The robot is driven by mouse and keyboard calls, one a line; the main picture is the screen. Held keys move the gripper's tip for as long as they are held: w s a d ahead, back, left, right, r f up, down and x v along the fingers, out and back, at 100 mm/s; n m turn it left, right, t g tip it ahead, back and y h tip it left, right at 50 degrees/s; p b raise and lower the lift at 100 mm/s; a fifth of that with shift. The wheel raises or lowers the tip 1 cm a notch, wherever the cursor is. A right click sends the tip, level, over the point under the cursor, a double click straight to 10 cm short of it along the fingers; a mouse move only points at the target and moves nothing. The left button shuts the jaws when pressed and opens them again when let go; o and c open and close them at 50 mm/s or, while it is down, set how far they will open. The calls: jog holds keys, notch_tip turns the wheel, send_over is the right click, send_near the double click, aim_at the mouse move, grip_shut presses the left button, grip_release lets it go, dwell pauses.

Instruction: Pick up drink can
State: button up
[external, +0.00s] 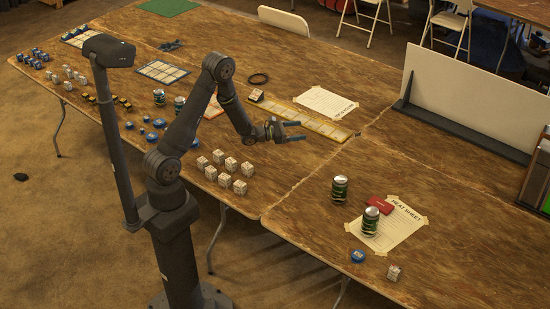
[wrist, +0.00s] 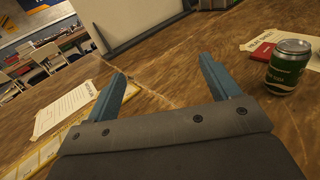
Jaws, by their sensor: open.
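Two green drink cans with silver tops stand upright on the right part of the table: one (external: 339,190) behind and to the left, the other (external: 370,221) on the heat sheet. One green can (wrist: 288,67) stands at the right of that view.
White cubes (external: 231,163) stand in rows near the front edge. A red box (external: 379,206), blue lid (external: 358,256) and white cube (external: 393,273) are by the right-hand cans. A white panel (external: 474,94) stands at the back right.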

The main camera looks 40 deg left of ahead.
jog(key=shift+o, duration=0.5)
jog(key=m+g+h, duration=0.2)
jog(key=m+g, duration=0.9)
jog(key=g, duration=0.4)
send_near(346, 190)
jog(key=x, duration=0.6)
jog(key=shift+d+f, duration=0.25)
jog(key=shift+f, duration=0.05)
jog(key=c, duration=1.3)
jog(key=shift+r, duration=0.1)
jog(key=shift+w, duration=0.1)
